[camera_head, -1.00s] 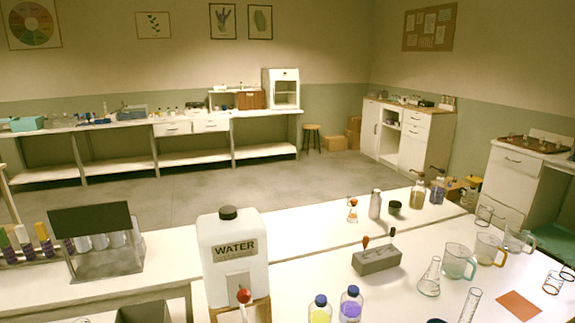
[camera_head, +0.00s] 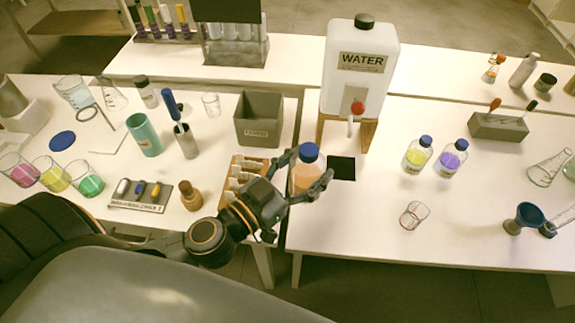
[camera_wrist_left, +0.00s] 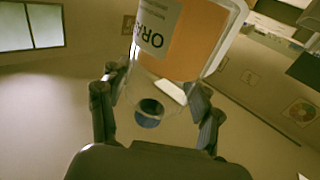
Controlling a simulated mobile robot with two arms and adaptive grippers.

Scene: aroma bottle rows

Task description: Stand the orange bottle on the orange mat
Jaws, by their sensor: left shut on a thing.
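The orange bottle (camera_head: 304,178) has a blue cap and stands roughly upright between the fingers of my left gripper (camera_head: 310,175) in the head view. My left gripper is shut on it, in front of the water jug, around the gap between the two front tables. In the left wrist view the bottle (camera_wrist_left: 190,45) fills the top, with its label partly showing between the two fingers (camera_wrist_left: 155,105). The orange mat is not in view now. My right gripper is not in view.
A water jug (camera_head: 358,70) stands on a wooden stand behind the bottle. A black square (camera_head: 341,168) lies just right of the gripper. Yellow (camera_head: 417,155) and purple (camera_head: 451,158) bottles stand further right, near a small glass (camera_head: 413,215) and a blue funnel (camera_head: 525,217).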

